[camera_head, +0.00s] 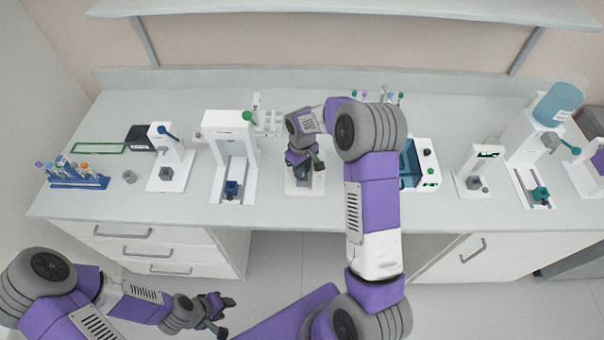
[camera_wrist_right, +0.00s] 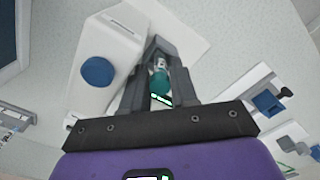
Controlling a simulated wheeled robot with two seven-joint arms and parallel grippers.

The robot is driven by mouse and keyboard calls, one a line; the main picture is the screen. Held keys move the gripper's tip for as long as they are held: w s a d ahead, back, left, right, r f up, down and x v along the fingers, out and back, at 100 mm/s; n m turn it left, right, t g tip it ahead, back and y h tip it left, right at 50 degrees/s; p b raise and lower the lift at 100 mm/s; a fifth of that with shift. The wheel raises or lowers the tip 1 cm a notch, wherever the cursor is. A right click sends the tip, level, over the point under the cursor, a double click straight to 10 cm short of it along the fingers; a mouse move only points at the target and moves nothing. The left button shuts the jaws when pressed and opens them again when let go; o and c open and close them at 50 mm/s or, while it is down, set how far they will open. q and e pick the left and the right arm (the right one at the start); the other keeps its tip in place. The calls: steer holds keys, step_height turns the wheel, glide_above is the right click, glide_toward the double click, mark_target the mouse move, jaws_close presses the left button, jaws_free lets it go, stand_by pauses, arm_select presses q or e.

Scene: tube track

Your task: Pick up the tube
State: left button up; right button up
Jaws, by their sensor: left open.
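A tube with a teal-green part (camera_wrist_right: 160,80) shows between the two grey fingers of my right gripper (camera_wrist_right: 161,52) in the right wrist view. I cannot tell whether the fingers press on it or only stand around it. In the head view my right gripper (camera_head: 304,162) is over a white station (camera_head: 304,188) in the middle of the bench, and it hides the tube there. My left gripper (camera_head: 226,317) is open and empty, low in front of the bench.
A white device with a blue knob (camera_wrist_right: 97,72) stands close beside the right gripper. A blue rack (camera_head: 78,182) with several tubes is at the far left. White machines (camera_head: 230,160) stand on both sides. A shelf (camera_head: 330,12) hangs above the bench.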

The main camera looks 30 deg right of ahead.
jaws_close()
steer(key=shift+r, duration=0.1)
step_height(320, 180, up, 10)
steer(key=shift+f, duration=0.1)
stand_by(0.4)
